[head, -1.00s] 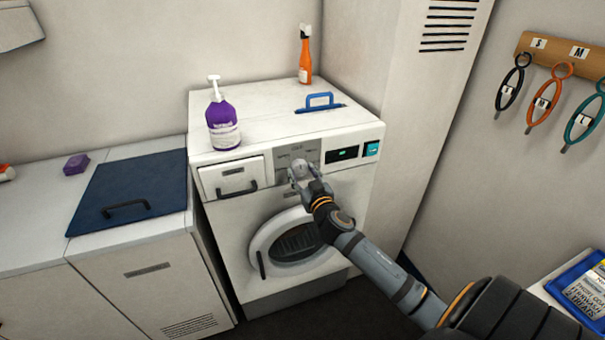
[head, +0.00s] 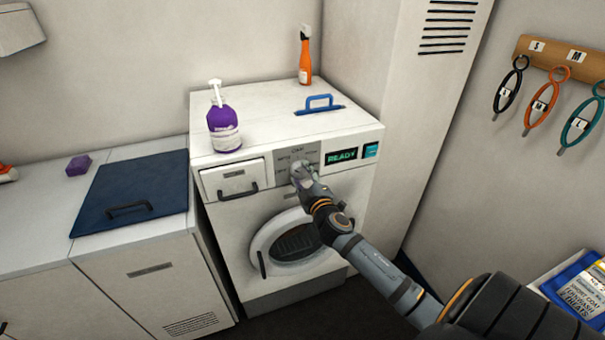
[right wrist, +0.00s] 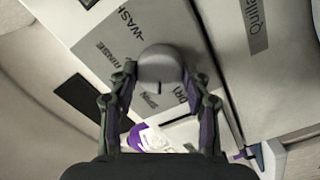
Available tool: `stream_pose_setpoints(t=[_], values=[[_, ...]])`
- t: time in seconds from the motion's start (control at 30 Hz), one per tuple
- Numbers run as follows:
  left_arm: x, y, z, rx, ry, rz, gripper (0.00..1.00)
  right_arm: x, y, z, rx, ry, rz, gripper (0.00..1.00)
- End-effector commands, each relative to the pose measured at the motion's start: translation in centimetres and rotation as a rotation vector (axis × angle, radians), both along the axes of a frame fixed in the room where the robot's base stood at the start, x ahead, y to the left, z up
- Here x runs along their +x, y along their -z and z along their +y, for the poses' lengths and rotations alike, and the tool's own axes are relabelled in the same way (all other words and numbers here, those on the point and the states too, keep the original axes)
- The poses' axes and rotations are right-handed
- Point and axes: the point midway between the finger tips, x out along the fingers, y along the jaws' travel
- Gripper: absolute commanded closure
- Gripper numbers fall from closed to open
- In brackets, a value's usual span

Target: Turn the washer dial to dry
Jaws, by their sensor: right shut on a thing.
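The washer (head: 365,195) is a white front-loading machine with a grey dial panel (head: 312,153) on its upper front. My right gripper (head: 302,174) is at this panel and mostly covers the grey dial in the head view. In the right wrist view the round dial (right wrist: 160,65) sits between the two fingers of my right gripper (right wrist: 161,84), which is shut on it. WASH, RINSE, SPIN and DRY labels surround the dial. A dark mark shows on its lower edge, near the SPIN and DRY words; which one it points to I cannot tell. My left gripper is out of view.
The washer's display (head: 341,156) reads READY, beside a teal button (head: 371,150). A drawer (head: 233,180) is left of the dial, the round door (head: 292,240) below. A purple pump bottle (head: 223,128) and an orange bottle (head: 305,60) stand on top. A tall cabinet (head: 415,85) is at right.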

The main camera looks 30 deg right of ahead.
Motion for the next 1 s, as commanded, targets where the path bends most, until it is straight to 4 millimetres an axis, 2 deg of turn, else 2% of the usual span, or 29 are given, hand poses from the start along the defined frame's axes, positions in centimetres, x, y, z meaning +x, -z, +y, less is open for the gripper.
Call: stream_pose_setpoints(t=[0.5, 1.0], values=[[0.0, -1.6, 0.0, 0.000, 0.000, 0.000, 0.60, 0.0, -0.1, 0.0, -0.411, 0.000, 0.100, 0.83], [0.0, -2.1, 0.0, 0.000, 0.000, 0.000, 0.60, 0.0, 0.0, 0.0, -0.567, 0.000, 0.137, 0.83]])
